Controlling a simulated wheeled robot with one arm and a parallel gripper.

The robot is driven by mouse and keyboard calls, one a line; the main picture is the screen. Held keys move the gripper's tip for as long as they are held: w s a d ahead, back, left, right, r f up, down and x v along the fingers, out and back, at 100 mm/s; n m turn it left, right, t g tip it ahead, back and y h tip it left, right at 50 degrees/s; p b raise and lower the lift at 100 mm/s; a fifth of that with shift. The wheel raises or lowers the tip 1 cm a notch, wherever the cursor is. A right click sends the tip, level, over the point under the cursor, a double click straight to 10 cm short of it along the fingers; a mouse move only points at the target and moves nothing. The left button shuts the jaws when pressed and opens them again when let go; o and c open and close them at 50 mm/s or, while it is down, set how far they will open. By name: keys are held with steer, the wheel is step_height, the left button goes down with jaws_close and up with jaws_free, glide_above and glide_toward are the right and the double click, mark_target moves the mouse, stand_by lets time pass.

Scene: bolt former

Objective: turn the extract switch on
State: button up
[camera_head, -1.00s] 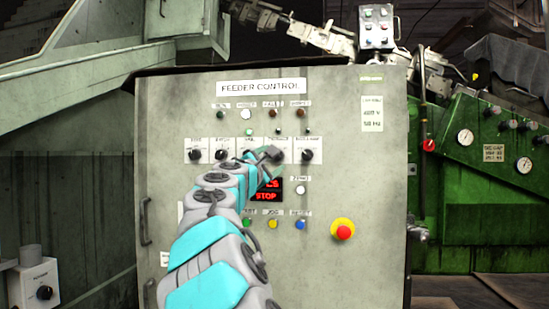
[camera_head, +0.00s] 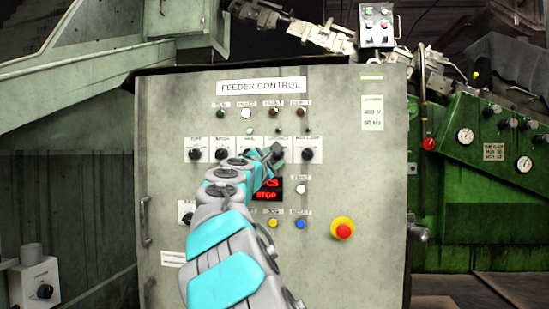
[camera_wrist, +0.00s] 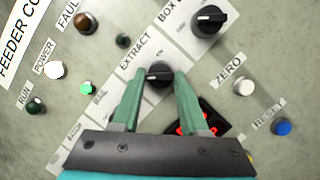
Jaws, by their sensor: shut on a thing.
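The extract switch (camera_wrist: 159,74) is a black rotary knob on a white plate labelled EXTRACT, seen in the wrist view. My gripper (camera_wrist: 159,80) has its two green fingers on either side of the knob and is shut on it. The knob's grip bar lies roughly across the wrist picture, between the fingertips. In the head view my gripper (camera_head: 275,153) is at the row of knobs on the feeder control cabinet (camera_head: 360,180), and it hides the extract switch there.
The box lamp knob (camera_wrist: 208,20) is close beside the extract switch. A red display (camera_head: 267,190) sits just below, partly covered by my gripper. A white zero button (camera_wrist: 243,88), a blue reset button (camera_wrist: 282,127) and a red emergency stop (camera_head: 343,231) are nearby.

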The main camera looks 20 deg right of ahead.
steer(key=shift+f, duration=0.1)
jaws_close()
steer(key=shift+m, duration=0.4)
steer(key=m+g+p, duration=0.1)
steer(key=m, duration=0.2)
steer(key=shift+w, duration=0.1)
steer(key=m+g+y, duration=0.1)
steer(key=m, duration=0.3)
steer(key=m+y+p, duration=0.1)
steer(key=m, duration=0.4)
steer(key=r+m+g+y, duration=0.1)
steer(key=m, duration=0.3)
steer(key=shift+g+p, duration=0.3)
steer(key=shift+p, duration=0.1)
steer(key=shift+m+y, duration=0.4)
